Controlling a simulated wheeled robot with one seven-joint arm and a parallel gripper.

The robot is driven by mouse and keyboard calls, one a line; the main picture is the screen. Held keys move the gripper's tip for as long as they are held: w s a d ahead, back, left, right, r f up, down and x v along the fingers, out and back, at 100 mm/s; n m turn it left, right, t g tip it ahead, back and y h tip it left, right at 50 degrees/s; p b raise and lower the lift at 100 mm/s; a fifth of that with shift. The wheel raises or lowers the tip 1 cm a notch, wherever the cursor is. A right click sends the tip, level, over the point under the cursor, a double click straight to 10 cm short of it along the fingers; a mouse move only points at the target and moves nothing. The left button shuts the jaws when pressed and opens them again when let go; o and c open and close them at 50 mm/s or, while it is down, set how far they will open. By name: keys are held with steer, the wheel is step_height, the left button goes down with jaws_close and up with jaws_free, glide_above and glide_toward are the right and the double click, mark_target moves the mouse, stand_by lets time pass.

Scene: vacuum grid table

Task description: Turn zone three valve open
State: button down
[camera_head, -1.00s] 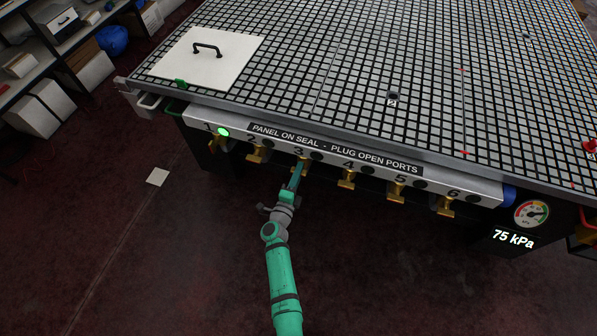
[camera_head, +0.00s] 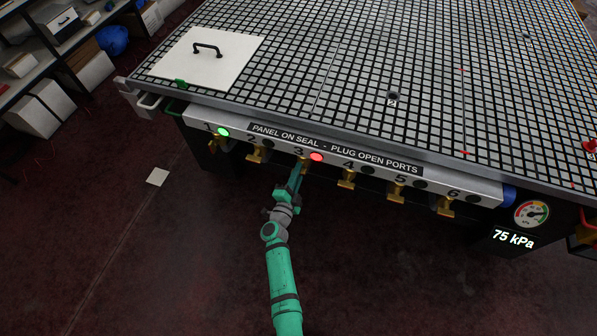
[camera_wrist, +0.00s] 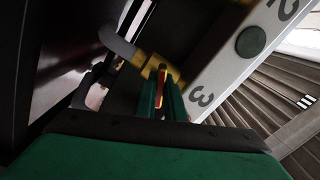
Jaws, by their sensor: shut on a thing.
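The zone three valve is a brass handle below the number 3 on the front strip of the table. In the wrist view the brass valve (camera_wrist: 158,66) sits between my green fingers, with a red piece showing there. My gripper (camera_head: 298,172) reaches up to this valve from below in the head view and is shut on it; the fingers also show in the wrist view (camera_wrist: 162,97). The zone 3 lamp (camera_head: 316,157) is lit red. My fingers hide most of the handle in the head view, so its exact angle is hard to tell.
Brass valves for zone 2 (camera_head: 257,152) and zone 4 (camera_head: 347,178) flank my gripper closely. The zone 1 lamp (camera_head: 223,132) is green. The gauge (camera_head: 531,213) has a 75 kPa readout below. A white panel (camera_head: 207,60) lies on the grid table (camera_head: 350,50).

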steer(key=n, duration=0.6)
steer(key=shift+n, duration=0.3)
steer(key=n, duration=0.6)
steer(key=shift+n, duration=0.3)
steer(key=c, duration=1.8)
jaws_free()
steer(key=shift+c, duration=0.2)
steer(key=shift+s, duration=0.15)
steer(key=v, duration=1)
steer(key=shift+s+a, duration=0.15)
steer(key=shift+s, duration=0.15)
